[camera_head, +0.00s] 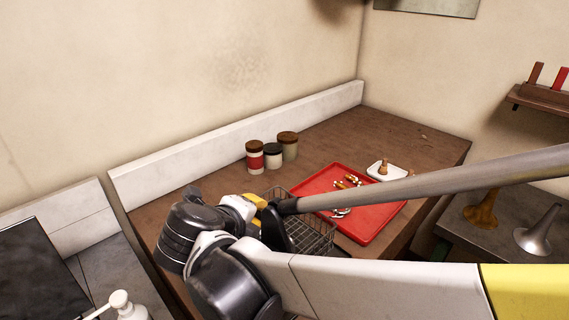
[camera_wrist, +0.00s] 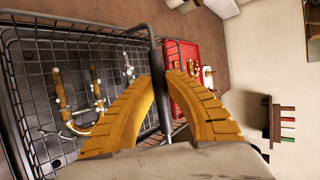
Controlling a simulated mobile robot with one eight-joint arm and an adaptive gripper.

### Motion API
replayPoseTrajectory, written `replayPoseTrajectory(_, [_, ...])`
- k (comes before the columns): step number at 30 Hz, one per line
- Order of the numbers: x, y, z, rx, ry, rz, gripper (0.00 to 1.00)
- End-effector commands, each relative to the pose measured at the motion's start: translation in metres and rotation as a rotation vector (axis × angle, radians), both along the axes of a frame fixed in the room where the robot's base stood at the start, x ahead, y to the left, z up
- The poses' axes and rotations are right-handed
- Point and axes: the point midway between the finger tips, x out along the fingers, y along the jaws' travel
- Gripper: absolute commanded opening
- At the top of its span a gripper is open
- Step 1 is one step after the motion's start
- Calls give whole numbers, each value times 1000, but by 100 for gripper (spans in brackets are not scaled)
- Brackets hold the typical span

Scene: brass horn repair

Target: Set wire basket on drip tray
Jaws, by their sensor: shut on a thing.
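The wire basket (camera_head: 316,238) is a dark mesh box at the near left of the red tray (camera_head: 372,228), partly hidden by my arm. In the wrist view, the basket (camera_wrist: 60,22) fills the left side, and a dark bar, apparently its handle (camera_wrist: 154,45), runs between my yellow fingers. My gripper (camera_wrist: 160,82) is shut on that bar. Several brass-and-silver parts (camera_wrist: 97,95) show within the mesh, over a dark grey surface. The red tray also shows in the wrist view (camera_wrist: 188,52), beyond the basket. I cannot tell whether the basket touches anything beneath, or which surface is the drip tray.
Three lidded jars (camera_head: 272,155) stand at the back of the brown bench (camera_head: 330,135). A lower grey table (camera_head: 500,240) at right holds horn bells. A pump bottle (camera_head: 125,305) is at lower left.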

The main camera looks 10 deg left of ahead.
Motion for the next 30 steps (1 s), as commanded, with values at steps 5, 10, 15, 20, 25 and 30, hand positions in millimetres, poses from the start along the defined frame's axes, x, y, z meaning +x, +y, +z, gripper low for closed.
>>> replayPoseTrajectory(5, [0, 0, -27, 0, -1, 0, 0])
replayPoseTrajectory(10, [0, -1, -38, 0, -1, 0, 0])
replayPoseTrajectory(15, [0, -1, -37, 0, -1, 0, 0])
replayPoseTrajectory(20, [0, -1, -40, 0, 0, 0, 23])
replayPoseTrajectory(25, [0, -1, -39, 0, 0, 0, 32])
replayPoseTrajectory(30, [0, -1, -38, 0, 0, 0, 32])
